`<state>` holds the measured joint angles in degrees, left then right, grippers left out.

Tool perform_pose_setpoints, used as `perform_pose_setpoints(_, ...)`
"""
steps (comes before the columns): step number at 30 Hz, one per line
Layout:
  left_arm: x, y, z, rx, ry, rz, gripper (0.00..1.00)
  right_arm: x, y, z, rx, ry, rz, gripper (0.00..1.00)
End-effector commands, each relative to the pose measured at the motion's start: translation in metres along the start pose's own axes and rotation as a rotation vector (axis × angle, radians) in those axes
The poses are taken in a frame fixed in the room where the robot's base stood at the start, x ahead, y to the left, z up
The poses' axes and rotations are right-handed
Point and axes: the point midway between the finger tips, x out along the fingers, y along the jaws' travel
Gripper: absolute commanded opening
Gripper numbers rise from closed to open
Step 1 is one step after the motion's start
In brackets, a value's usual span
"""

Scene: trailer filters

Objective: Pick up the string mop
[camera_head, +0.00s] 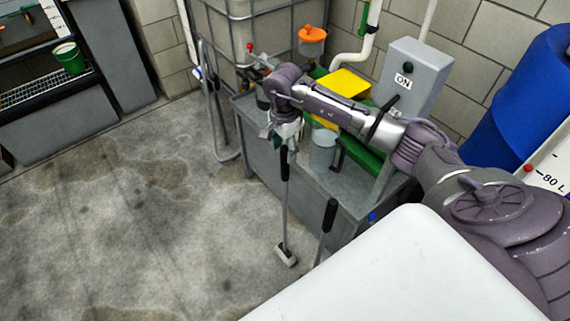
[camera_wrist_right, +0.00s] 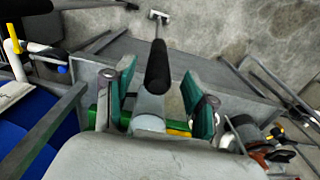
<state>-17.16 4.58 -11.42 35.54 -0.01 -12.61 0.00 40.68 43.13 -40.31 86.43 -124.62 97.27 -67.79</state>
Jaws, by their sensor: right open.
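A long-handled tool, seemingly the mop (camera_head: 285,205), stands nearly upright in front of the grey bench, with a black grip on a grey pole and a small pale head (camera_head: 286,255) on the floor. Whether that head has strings is too small to tell. My right gripper (camera_head: 286,131) is at the upper end of the black grip. In the right wrist view, the black grip (camera_wrist_right: 158,66) lies between the two open teal-padded fingers (camera_wrist_right: 157,82), with gaps on both sides. My left gripper is out of view.
A second black-handled tool (camera_head: 329,216) stands close by on the right. The grey bench (camera_head: 262,150) behind holds a metal cup (camera_head: 322,150) and a grey ON box (camera_head: 412,75). A blue barrel (camera_head: 515,100) stands right. The concrete floor (camera_head: 150,220) at left is clear.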

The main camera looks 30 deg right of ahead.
Motion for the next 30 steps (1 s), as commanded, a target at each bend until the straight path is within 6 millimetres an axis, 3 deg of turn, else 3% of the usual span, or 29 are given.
perform_pose_setpoints(6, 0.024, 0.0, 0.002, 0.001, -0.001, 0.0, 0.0, 0.039, 0.002, -0.001, 0.0, -0.003, 0.001, 0.56)
perform_pose_setpoints(15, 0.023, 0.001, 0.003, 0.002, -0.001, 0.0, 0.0, 0.041, 0.002, -0.002, 0.0, -0.001, 0.0, 0.54)
perform_pose_setpoints(25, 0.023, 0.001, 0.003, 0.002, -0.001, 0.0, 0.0, 0.041, 0.002, -0.002, 0.0, -0.001, 0.001, 0.0)
perform_pose_setpoints(30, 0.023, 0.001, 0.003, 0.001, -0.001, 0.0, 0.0, 0.04, 0.001, -0.002, 0.0, -0.001, -0.002, 0.0)
